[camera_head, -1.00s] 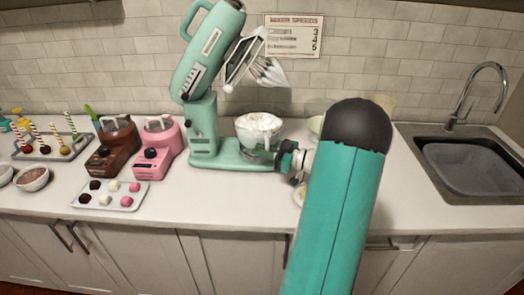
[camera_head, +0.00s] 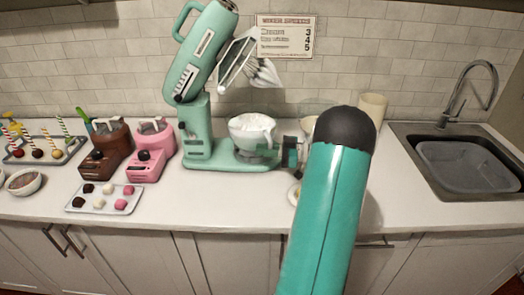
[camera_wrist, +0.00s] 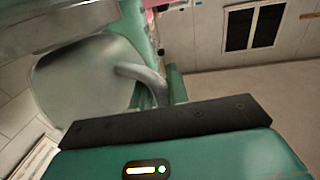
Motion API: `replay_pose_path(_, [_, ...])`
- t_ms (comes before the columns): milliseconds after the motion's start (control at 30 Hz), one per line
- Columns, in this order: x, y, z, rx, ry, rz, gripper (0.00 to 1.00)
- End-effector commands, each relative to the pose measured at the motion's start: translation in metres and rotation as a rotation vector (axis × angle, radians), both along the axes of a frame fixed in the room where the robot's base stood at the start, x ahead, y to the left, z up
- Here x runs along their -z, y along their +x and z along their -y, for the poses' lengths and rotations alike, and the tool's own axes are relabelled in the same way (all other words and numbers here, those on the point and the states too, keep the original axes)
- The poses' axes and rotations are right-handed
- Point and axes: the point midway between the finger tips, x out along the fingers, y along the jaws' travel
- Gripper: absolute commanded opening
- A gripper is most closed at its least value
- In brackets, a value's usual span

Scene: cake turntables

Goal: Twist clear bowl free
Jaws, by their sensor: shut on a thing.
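The clear bowl (camera_head: 248,134), with white contents, sits on the base of the mint-green stand mixer (camera_head: 205,150), below the tilted-up mixer head. My gripper (camera_head: 271,153) reaches in from the right, low against the bowl's right side. It is shut on the bowl, seemingly at its handle; the exact contact is hard to see. In the wrist view the bowl (camera_wrist: 80,80) shows as a large greyish see-through shape, with its curved handle (camera_wrist: 143,76) close in front of my gripper. The whisk hangs from the raised head, above the bowl and apart from it.
Brown (camera_head: 106,155) and pink (camera_head: 150,152) small mixers and a tray of sweets (camera_head: 104,199) stand left. A beige canister (camera_head: 373,108) stands behind my arm. The sink (camera_head: 462,165) is at right. The counter front is mostly clear.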

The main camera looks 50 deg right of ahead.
Motion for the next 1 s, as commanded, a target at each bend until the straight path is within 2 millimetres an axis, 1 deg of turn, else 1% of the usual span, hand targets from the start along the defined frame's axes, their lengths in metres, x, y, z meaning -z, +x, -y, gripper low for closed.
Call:
replay_pose_path(33, [0.0028,-0.0011,0.0021,-0.007,0.001,-0.006,0.0])
replay_pose_path(267, [0.0027,-0.002,0.0024,-0.017,0.002,-0.008,0.0])
replay_pose_path(300, [0.0028,-0.002,0.0024,-0.016,0.002,-0.008,0.18])
replay_pose_path(367, [0.0027,-0.002,0.0024,-0.016,0.001,-0.007,0.3])
replay_pose_path(400, [0.0024,-0.0018,0.0024,-0.017,0.002,-0.006,0.38])
replay_pose_path(433, [0.0022,-0.0018,0.0024,-0.017,0.001,-0.006,0.42])
replay_pose_path(867, [0.0007,-0.0006,0.0022,-0.017,0.0,-0.002,0.42])
replay_pose_path(1000, [0.0008,-0.0039,0.0048,-0.016,0.0,-0.002,0.42])
